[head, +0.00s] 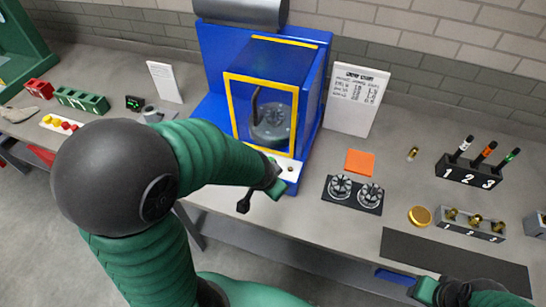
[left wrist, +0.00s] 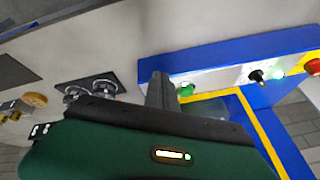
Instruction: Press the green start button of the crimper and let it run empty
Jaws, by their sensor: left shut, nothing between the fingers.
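The crimper (head: 212,60) is a blue machine at the back middle, with a yellow-framed clear guard (head: 233,110) across its front and a grey round fixture (head: 271,124) inside. In the left wrist view the green start button (left wrist: 187,90) sits on the crimper's front panel, right beside the tip of my left gripper (left wrist: 160,84). The gripper is shut and empty. I cannot tell whether it touches the button. In the head view my left gripper (head: 276,188) is at the panel's front edge. My right gripper (head: 424,290) is at the bottom right, its fingers unclear.
A dark mat with two grey fittings (head: 356,207), an orange square (head: 360,162) and a numbered block (head: 468,171) lie to the right.

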